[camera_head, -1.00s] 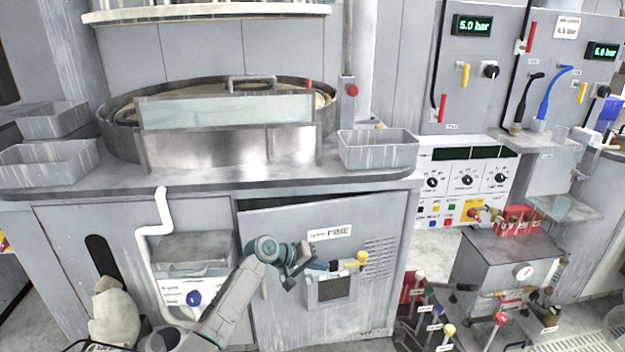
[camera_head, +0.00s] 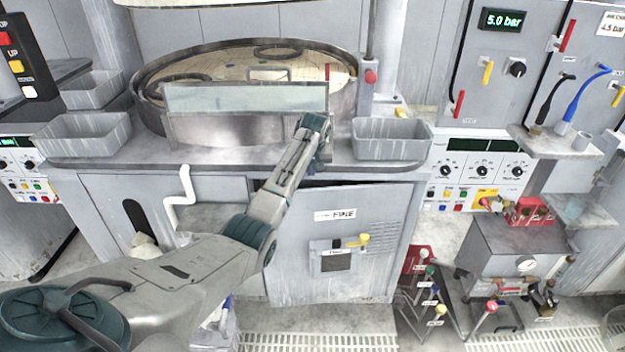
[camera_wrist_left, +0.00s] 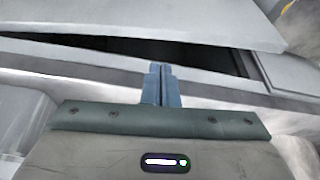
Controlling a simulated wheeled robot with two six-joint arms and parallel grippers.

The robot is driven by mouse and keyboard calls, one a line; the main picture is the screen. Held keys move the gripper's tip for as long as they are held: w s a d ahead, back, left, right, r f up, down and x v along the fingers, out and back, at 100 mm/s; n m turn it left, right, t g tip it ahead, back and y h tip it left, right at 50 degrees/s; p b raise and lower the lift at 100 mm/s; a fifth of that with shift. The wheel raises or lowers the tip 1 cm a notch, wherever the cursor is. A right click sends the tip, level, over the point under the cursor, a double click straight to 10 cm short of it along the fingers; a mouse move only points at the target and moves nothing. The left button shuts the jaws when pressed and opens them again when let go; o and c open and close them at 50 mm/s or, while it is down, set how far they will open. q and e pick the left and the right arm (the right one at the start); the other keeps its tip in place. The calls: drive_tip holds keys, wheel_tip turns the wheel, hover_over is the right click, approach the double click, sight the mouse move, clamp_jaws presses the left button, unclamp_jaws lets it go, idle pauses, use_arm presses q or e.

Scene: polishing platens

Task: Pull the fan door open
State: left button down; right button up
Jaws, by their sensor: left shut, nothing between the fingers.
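The grey cabinet door (camera_head: 300,270) under the bench looks like the fan door; its label seems to read "FINE". It stands slightly ajar, with a dark gap along its top edge. A small box with a yellow knob (camera_head: 363,239) is on its front. My left gripper (camera_head: 318,166) is at the bench front above the door's top edge, partly hidden by its own wrist. In the left wrist view its blue fingers (camera_wrist_left: 161,84) are shut and empty, with their tips close to the dark gap (camera_wrist_left: 150,50). I cannot tell whether they touch the door. My right gripper is not in view.
A round platen basin (camera_head: 240,130) with a clear splash guard is on the bench above. Grey trays (camera_head: 390,140) stand either side. A white pipe (camera_head: 187,185) is left of the door. Coloured valve levers (camera_head: 430,285) and a metal cart (camera_head: 510,250) are on the right.

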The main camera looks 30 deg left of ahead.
use_arm(q)
drive_tip(key=x, duration=0.8)
drive_tip(key=shift+f, duration=0.15)
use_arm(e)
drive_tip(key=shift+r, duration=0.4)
